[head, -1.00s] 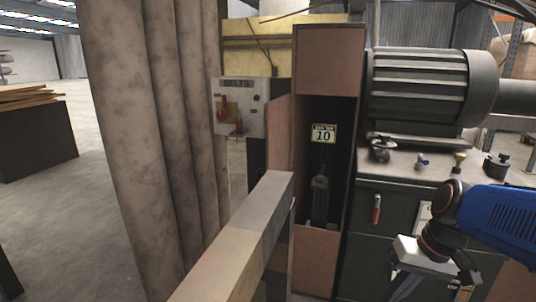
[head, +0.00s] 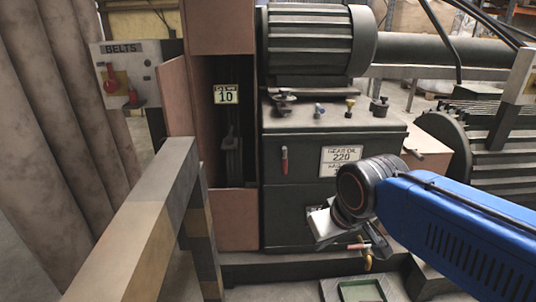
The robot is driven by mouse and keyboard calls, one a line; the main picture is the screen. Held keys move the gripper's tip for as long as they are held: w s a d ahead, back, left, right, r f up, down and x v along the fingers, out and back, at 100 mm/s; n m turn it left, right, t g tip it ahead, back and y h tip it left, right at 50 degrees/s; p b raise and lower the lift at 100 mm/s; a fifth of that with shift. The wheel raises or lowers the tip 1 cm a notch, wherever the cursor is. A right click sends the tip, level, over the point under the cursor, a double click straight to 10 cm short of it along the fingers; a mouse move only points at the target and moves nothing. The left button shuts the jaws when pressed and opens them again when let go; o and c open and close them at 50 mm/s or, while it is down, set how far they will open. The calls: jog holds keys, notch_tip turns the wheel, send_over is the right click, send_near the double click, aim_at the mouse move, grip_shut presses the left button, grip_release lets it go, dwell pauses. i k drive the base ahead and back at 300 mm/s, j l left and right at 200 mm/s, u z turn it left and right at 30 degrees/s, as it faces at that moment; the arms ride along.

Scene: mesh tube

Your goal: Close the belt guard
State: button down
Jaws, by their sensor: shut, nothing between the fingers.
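The belt guard is a tall reddish-brown housing (head: 219,28) left of the dark machine. Its front has a dark open gap (head: 218,130) with a yellow label reading 10 inside. A reddish-brown panel (head: 174,97), apparently the guard's door, stands swung out at the left edge of the gap. Its lower part is hidden behind the yellow and grey rail. My gripper (head: 318,228) is at the end of the blue arm, in front of the machine's lower cabinet, right of the guard and apart from it. It is shut and empty; its fingertips are small and partly hidden.
The rail (head: 145,215) stands in front of the guard at left. A grey control box (head: 126,75) marked BELTS is behind the panel. The motor (head: 318,45), gear oil cabinet (head: 345,185) and a green-edged tray (head: 361,291) lie right. Large pipes (head: 65,110) stand at far left.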

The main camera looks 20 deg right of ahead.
aim_at(172, 75)
jog(key=i+j+z, duration=0.1)
jog(key=j+z, duration=0.2)
jog(key=j, duration=0.85)
jog(key=j+z, duration=0.3)
jog(key=j, duration=0.8)
jog(key=k+j, duration=0.1)
